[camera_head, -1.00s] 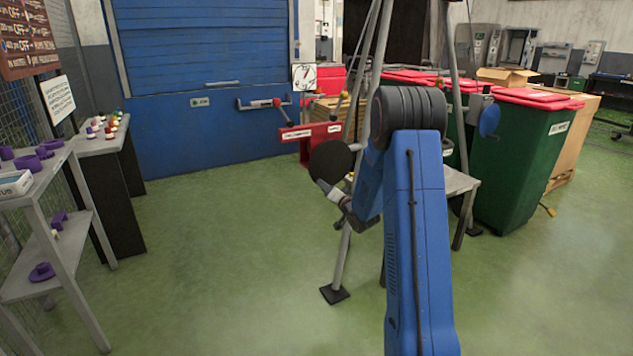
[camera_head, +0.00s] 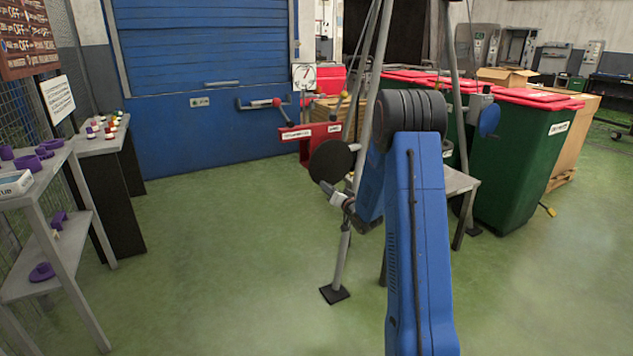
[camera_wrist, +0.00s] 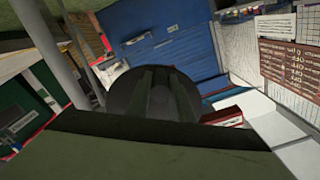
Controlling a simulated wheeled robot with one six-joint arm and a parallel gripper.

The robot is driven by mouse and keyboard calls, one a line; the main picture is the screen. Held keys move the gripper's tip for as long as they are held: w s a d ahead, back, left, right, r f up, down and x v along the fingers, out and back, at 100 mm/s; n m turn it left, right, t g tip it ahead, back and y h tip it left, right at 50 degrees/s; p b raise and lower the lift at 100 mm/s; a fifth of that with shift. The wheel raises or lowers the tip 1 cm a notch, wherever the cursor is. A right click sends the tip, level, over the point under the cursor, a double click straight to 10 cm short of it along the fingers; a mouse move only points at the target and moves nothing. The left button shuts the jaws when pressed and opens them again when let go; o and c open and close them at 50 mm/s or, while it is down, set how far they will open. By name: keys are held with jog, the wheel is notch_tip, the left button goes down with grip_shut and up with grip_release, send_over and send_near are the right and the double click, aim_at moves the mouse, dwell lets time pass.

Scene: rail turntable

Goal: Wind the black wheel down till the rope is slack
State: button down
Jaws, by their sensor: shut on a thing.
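The black wheel (camera_head: 330,161) is a dark round disc beside the near leg of a metal tripod (camera_head: 341,265). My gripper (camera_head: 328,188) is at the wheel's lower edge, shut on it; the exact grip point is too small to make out. In the wrist view the wheel (camera_wrist: 124,97) is a dark disc behind the two dark fingers of my gripper (camera_wrist: 162,88). I cannot make out the rope or whether it is taut.
A red bracket (camera_head: 312,138) and a dial (camera_head: 304,77) stand behind the wheel. Green bins (camera_head: 515,160) with red lids are at the right. A grey shelf (camera_head: 75,245) with purple parts is at the left. The green floor between is clear.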

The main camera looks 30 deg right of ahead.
jog(key=shift+d+f+n, duration=0.2)
jog(key=shift+d+n, duration=0.3)
jog(key=shift+d, duration=0.1)
jog(key=shift+d+f+n, duration=0.25)
jog(key=shift+d+n, duration=0.5)
jog(key=shift+n, duration=0.45)
jog(key=shift+d, duration=0.1)
jog(key=shift+d+f+n, duration=0.1)
jog(key=shift+d+n, duration=0.45)
jog(key=shift+n, duration=0.25)
jog(key=shift+d+n, duration=0.3)
jog(key=shift+n, duration=0.1)
jog(key=shift+w+d+n, duration=0.1)
jog(key=shift+d+n, duration=0.8)
jog(key=shift+n, duration=0.3)
